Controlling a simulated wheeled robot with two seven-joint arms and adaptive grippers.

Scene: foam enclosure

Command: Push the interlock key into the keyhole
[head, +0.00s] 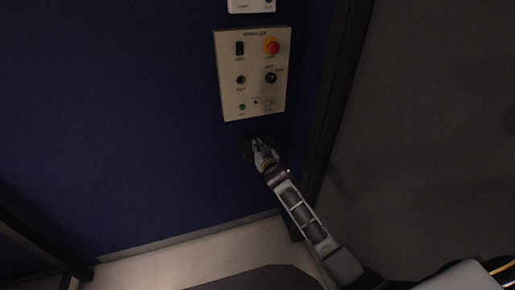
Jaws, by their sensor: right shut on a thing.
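The beige interlock panel (231,101) is fixed on the blue wall. A round dark keyhole (241,80) appears at its middle left, with a small label under it. My right gripper (257,146) is just below the panel's lower edge, close to the wall, pointing up and left. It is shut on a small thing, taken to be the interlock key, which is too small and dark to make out. A dark patch (245,150) shows on the wall beside the fingertips; I cannot tell whether it is shadow. My left gripper is out of view.
A white box (250,5) is above. A dark frame post (335,90) stands at right.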

